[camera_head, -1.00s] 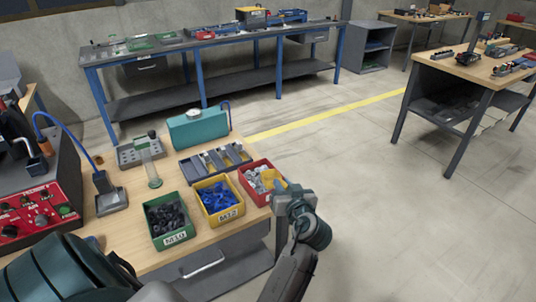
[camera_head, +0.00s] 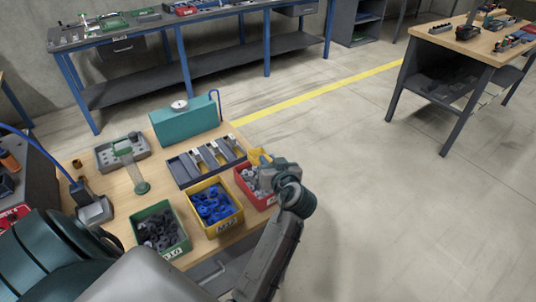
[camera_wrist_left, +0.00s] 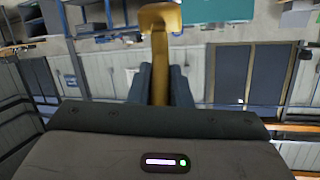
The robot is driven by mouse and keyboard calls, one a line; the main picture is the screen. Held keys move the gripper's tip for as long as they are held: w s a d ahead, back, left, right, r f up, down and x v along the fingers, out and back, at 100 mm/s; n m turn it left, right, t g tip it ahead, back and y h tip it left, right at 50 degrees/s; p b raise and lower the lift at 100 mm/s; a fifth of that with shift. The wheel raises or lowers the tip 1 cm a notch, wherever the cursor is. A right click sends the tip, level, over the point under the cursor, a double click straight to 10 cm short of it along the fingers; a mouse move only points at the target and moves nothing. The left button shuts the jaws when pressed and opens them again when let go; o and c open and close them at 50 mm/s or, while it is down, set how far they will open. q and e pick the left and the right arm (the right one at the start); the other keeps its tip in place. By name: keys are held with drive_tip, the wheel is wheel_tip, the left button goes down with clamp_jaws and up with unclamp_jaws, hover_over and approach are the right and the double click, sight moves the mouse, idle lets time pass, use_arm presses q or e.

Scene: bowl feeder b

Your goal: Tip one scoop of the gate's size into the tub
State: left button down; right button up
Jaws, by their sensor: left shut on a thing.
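My left gripper (camera_head: 272,176) is at the right side of the red bin (camera_head: 241,181), partly covering it. It is shut on a yellow scoop (camera_head: 259,155). In the left wrist view the scoop's gold handle (camera_wrist_left: 159,70) stands up from between the two fingers (camera_wrist_left: 160,88), with the broader head at the top. Whether the scoop holds anything is not visible. The red bin has grey parts in it. The yellow bin (camera_head: 226,229) marked M12 holds blue parts, and the green bin (camera_head: 175,251) holds dark parts. I cannot tell which thing is the tub or the gate.
A grey slotted tray (camera_head: 183,177) lies behind the bins. A teal box with a dial (camera_head: 187,125) stands behind it. A clear green-tinted piece (camera_head: 131,168) and a grey block with holes (camera_head: 108,156) are to the left. Open floor (camera_head: 400,220) lies to the right.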

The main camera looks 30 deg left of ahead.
use_arm(q)
drive_tip(key=shift+f, duration=0.4)
wheel_tip(320, 180, down, 8)
drive_tip(key=h+b, duration=0.1)
drive_tip(key=b, duration=0.3)
drive_tip(key=shift+w+a+r+g, duration=0.15)
drive_tip(key=shift+w+a+g, duration=0.1)
drive_tip(key=shift+a+g, duration=0.15)
